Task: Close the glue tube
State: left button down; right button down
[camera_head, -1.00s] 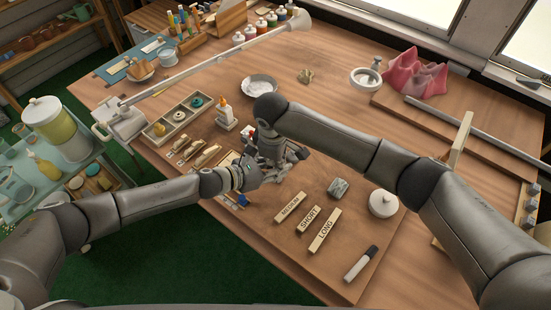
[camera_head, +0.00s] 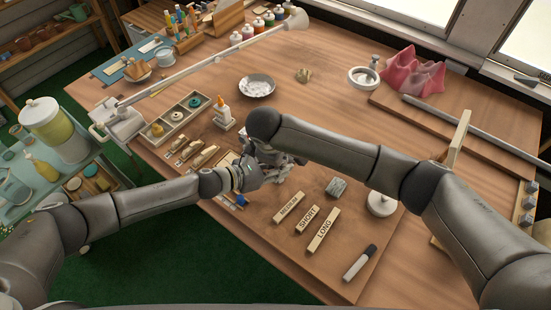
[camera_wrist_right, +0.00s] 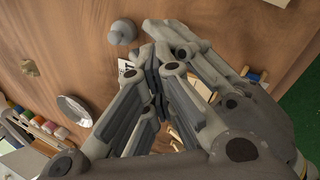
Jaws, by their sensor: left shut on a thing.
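My left gripper (camera_head: 262,172) is shut at the front middle of the workbench. What it holds is mostly hidden behind the two hands; I take it to be the glue tube. A white patch with dark print, probably the tube (camera_wrist_right: 124,68), shows beside the fingers in the right wrist view. My right gripper (camera_wrist_right: 152,72) is close against the left one, its fingers overlapping with it in that view. Its jaw gap is hidden. I cannot make out the tube's cap.
A white glue bottle with an orange tip (camera_head: 223,114) stands behind the hands. A compartment tray (camera_head: 176,118) is to its left. A speckled dish (camera_head: 257,86) stands farther back.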

pick_arm(q)
jog(key=shift+d+r, duration=0.2)
jog(key=shift+r, duration=0.05)
pick_arm(e)
jog(key=c, duration=2.2)
grip_release()
jog(key=shift+d+f, duration=0.1)
jog(key=shift+f, duration=0.05)
jog(key=o, duration=0.4)
jog(key=shift+s, duration=0.1)
pick_arm(q)
jog(key=shift+w+a, duration=0.1)
jog(key=shift+a+f, duration=0.1)
jog(key=shift+f, duration=0.1)
pick_arm(e)
jog(key=r, duration=0.5)
jog(key=shift+a, duration=0.25)
jog(key=shift+o, duration=0.5)
jog(key=o, duration=0.5)
jog(key=shift+c, duration=0.2)
